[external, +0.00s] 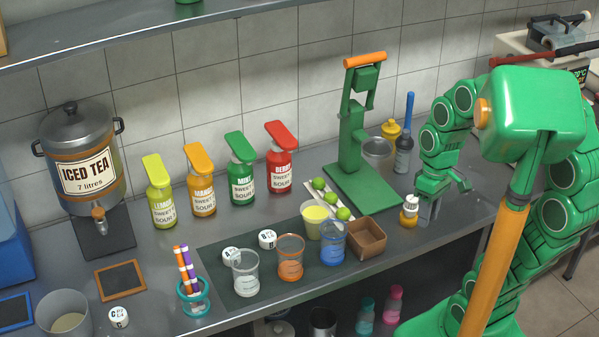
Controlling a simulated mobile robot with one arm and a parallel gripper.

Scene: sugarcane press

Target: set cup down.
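Several cups stand upright on the counter: a clear cup (246,274), an orange-tinted cup (290,259), a blue-tinted cup (332,244) and a cup with pale yellow contents (314,220). A wider clear cup (63,313) stands at the front left. My gripper (447,201) is low over the right part of the counter, fingers apart, with no cup visible between them. It is right of all these cups and just right of a small orange bottle with a white top (409,211); I cannot tell whether it touches that bottle.
A green hand press (358,150) stands behind, with limes (331,198) on a white holder beside it. A brown square tray (367,238) sits right of the blue cup. Pump bottles (242,170) and an iced tea urn (84,165) line the back left. The counter's front edge is close.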

